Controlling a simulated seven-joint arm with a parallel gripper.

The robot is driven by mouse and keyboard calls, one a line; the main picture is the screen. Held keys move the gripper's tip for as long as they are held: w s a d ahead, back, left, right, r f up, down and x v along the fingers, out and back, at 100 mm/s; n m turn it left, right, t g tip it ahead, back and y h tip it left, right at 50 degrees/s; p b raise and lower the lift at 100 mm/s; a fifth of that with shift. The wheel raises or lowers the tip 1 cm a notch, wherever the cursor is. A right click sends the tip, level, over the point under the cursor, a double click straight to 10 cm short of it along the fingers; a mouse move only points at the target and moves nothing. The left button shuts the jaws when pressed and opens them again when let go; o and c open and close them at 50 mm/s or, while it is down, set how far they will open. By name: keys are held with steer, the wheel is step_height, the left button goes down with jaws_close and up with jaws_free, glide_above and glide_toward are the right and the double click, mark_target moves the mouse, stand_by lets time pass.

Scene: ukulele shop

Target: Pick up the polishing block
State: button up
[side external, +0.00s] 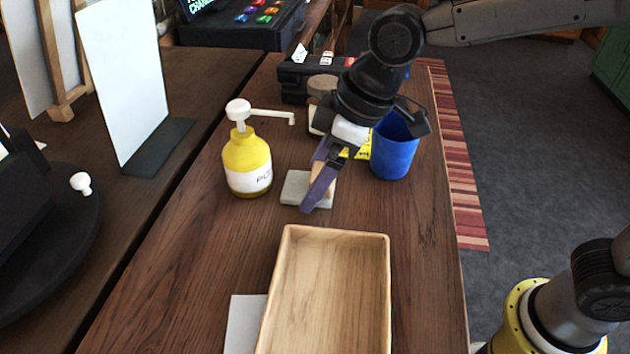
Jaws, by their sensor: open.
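A flat grey block (295,188), which looks like the polishing block, lies on the wooden table between the yellow pump bottle and the blue cup. A tan piece (321,172) shows at its right, partly hidden by my fingers; I cannot tell whether it is part of the block. My gripper (314,182) points down over the right side of the grey block, with its purple fingers apart. One finger covers part of the block's right side. I cannot tell whether the fingers touch it.
A wooden tray (384,290) lies in front, on the near part of the table. The yellow pump bottle (247,160) is close on the left, its white spout reaching right. A blue cup (395,152) stands right. A black case (293,82) is behind.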

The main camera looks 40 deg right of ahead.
steer(key=c, duration=1.2)
steer(key=shift+r, duration=0.1)
